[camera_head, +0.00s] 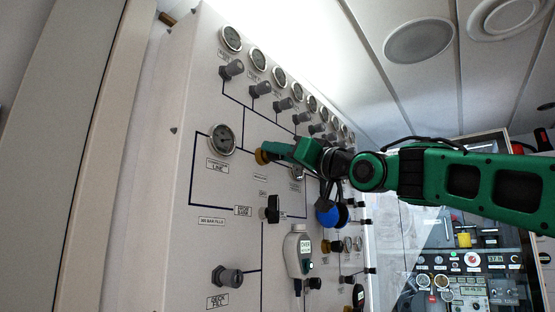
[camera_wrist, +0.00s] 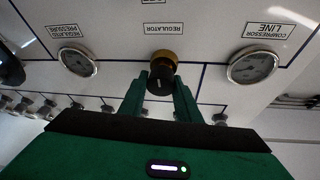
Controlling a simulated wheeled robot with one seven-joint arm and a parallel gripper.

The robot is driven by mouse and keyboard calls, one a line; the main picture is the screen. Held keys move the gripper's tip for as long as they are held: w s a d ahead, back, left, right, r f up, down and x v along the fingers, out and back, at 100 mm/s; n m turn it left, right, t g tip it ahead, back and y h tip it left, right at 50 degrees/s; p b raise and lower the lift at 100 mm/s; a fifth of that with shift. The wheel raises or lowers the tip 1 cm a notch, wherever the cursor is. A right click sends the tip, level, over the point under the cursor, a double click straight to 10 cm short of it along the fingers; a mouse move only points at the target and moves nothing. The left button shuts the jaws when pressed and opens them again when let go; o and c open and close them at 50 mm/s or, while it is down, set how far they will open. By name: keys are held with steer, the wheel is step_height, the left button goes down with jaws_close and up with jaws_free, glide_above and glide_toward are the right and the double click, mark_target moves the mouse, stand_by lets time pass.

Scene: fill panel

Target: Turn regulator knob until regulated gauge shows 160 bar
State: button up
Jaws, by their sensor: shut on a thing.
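The regulator knob (camera_wrist: 161,76) is black with a brass-coloured collar, below the label "REGULATOR" in the wrist view. My gripper (camera_wrist: 160,92) is shut on the knob, one green finger on each side. In the head view my gripper (camera_head: 274,150) reaches the panel at the brass collar (camera_head: 262,156). The regulated pressure gauge (camera_wrist: 77,62) is a round dial left of the knob in the wrist view. Its needle and numbers are too small to read. In the head view this gauge (camera_head: 297,173) is mostly hidden behind my gripper.
The compressor line gauge (camera_wrist: 252,65) is right of the knob in the wrist view. In the head view, a row of gauges and grey knobs (camera_head: 232,69) runs along the panel top. A blue round part (camera_head: 328,216) and a grey handheld analyser (camera_head: 297,252) are below my arm.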

steer(key=shift+w+d+n, duration=0.1)
steer(key=shift+d+n, duration=0.05)
steer(key=shift+n, duration=0.35)
steer(key=o, duration=1.1)
steer(key=shift+c, duration=0.2)
steer(key=v, duration=1)
steer(key=shift+d+f, duration=0.25)
steer(key=shift+d, duration=0.1)
stand_by(0.4)
